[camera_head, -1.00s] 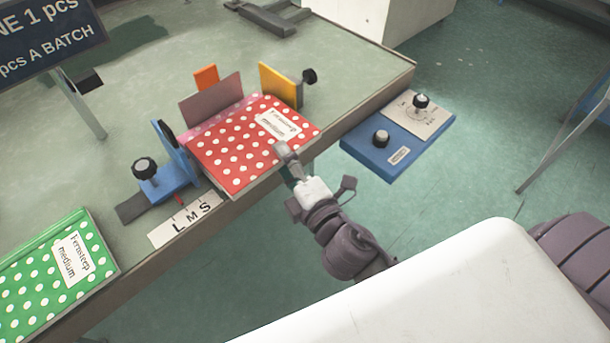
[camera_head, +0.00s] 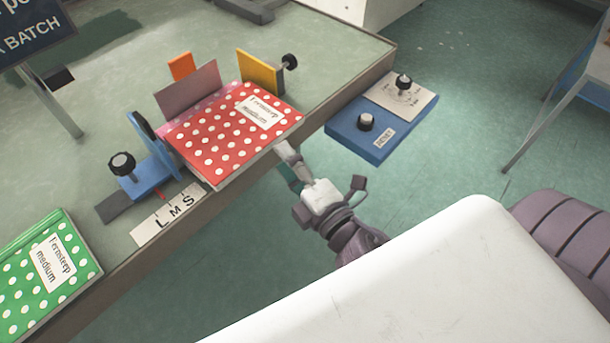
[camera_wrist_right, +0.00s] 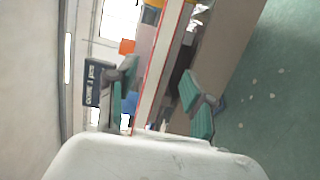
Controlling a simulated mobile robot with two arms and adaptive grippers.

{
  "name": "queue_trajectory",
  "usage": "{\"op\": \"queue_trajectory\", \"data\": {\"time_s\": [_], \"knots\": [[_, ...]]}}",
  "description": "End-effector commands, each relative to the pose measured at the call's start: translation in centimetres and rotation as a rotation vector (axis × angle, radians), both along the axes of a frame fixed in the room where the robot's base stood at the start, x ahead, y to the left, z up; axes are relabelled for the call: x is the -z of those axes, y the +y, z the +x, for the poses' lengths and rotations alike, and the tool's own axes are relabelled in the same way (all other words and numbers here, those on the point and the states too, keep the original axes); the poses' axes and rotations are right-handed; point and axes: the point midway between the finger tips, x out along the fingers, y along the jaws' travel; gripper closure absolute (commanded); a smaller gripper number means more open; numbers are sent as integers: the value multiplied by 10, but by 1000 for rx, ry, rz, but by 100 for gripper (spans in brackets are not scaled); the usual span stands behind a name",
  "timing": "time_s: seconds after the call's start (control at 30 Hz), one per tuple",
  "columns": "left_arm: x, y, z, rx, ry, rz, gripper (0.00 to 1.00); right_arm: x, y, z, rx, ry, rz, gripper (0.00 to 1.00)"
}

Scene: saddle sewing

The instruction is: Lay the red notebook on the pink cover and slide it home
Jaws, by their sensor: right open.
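The red notebook (camera_head: 232,140) with white dots lies flat on the pink cover (camera_head: 190,121), between the blue and yellow guides, at the table's front edge. A strip of cover shows behind it, and the cover's flap (camera_head: 188,90) stands upright there. My right gripper (camera_head: 292,166) is open just off the notebook's front edge, its upper finger close to that edge. In the right wrist view the red-and-white notebook edge (camera_wrist_right: 165,70) shows between the spread green-padded fingers (camera_wrist_right: 160,108). Whether a finger touches it, I cannot tell. My left gripper is out of view.
The blue guide (camera_head: 150,165) with a black knob stands left of the notebook, the yellow guide (camera_head: 258,73) right, an orange block (camera_head: 182,67) behind. A blue control box (camera_head: 377,135) is at right.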

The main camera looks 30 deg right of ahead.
Motion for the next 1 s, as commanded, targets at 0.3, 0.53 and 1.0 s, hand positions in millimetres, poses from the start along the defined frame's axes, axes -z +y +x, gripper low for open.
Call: {"op": "queue_trajectory", "data": {"time_s": [0.3,0.53,1.0], "knots": [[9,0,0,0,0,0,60,1,-5,-15,-2,0,0,48],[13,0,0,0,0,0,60,1,-9,-26,0,1,1,48],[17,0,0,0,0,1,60,0,-14,-40,0,-1,0,48]]}}
